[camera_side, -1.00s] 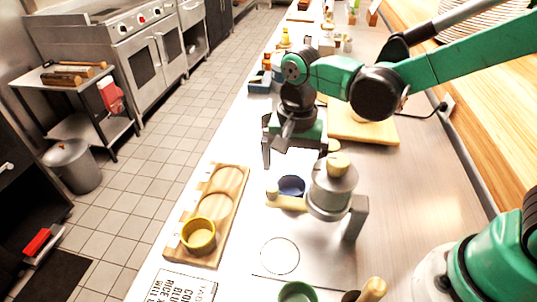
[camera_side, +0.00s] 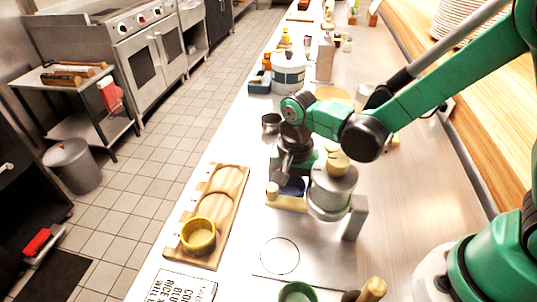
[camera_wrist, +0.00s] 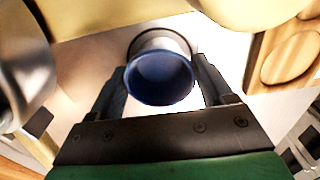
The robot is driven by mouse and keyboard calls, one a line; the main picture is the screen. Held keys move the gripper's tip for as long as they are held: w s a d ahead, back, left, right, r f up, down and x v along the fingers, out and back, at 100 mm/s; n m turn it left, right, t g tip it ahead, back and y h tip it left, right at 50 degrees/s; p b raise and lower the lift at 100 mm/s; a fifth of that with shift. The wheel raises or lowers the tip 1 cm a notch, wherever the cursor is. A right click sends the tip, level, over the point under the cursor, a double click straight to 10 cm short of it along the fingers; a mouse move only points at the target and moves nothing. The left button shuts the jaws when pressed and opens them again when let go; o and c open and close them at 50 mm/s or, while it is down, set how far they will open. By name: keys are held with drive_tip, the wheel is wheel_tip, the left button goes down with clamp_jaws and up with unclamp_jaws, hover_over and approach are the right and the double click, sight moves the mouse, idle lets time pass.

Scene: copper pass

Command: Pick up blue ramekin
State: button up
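The blue ramekin (camera_wrist: 160,82) shows in the wrist view between the two fingers of my gripper (camera_wrist: 163,75). The fingers are spread on either side of it, and whether either touches it is unclear. In the side view my gripper (camera_side: 291,178) is down at the blue ramekin (camera_side: 293,188), which it mostly hides. The ramekin is on the counter, behind a cream bar and left of a metal press.
The metal press (camera_side: 334,190) with a cream knob stands close on the right. The cream bar (camera_side: 288,204) lies just in front. A wooden tray (camera_side: 238,185) at left holds a yellow ramekin (camera_side: 198,235). A green ramekin (camera_side: 297,293) is at the front edge.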

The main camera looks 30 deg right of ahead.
drive_tip(key=c, duration=0.8)
drive_tip(key=shift+r, duration=0.1)
